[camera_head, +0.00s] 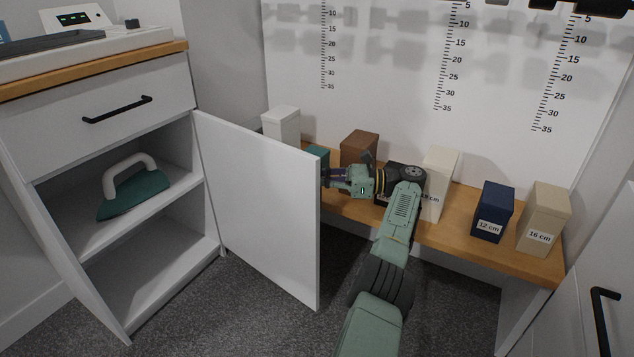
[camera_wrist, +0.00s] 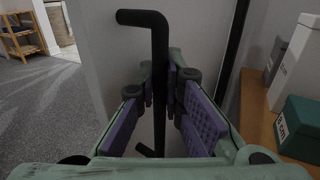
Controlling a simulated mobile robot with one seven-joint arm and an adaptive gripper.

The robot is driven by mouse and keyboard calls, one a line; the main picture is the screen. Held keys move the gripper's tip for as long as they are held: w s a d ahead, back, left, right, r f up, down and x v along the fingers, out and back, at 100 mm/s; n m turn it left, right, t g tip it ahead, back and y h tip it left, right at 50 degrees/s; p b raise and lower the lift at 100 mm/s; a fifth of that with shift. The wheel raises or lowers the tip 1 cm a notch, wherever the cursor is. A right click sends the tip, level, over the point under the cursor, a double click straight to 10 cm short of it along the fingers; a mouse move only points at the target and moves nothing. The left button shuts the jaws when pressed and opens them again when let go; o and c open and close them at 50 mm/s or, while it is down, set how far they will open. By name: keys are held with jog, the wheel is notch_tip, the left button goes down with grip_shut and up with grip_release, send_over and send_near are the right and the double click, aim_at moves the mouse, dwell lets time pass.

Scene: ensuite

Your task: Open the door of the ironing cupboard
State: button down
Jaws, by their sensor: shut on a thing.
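The ironing cupboard (camera_head: 113,64) stands at the left in the head view. Its white door (camera_head: 262,205) is swung wide open to the right, showing two shelf spaces. A green iron with a pale handle (camera_head: 135,190) stands on the inner shelf. My gripper (camera_head: 330,176) is at the door's free edge, reaching behind it, so its fingertips are partly hidden there. In the wrist view, my gripper (camera_wrist: 168,100) has its purple pads closed around the black bar handle (camera_wrist: 158,75) on the door's outer face.
A wooden bench (camera_head: 450,238) runs behind my arm, with several boxes on it, including a navy box (camera_head: 492,212) and a beige box (camera_head: 543,220). A white panel with a black handle (camera_head: 602,320) stands at the right. Grey carpet is clear in front of the door.

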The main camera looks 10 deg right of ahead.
jog(key=shift+s+d+f, duration=0.1)
jog(key=shift+d+f, duration=0.05)
jog(key=shift+d, duration=0.05)
jog(key=c, duration=1.9)
grip_release()
jog(key=shift+d, duration=0.1)
jog(key=shift+c, duration=0.2)
jog(key=shift+o, duration=1.2)
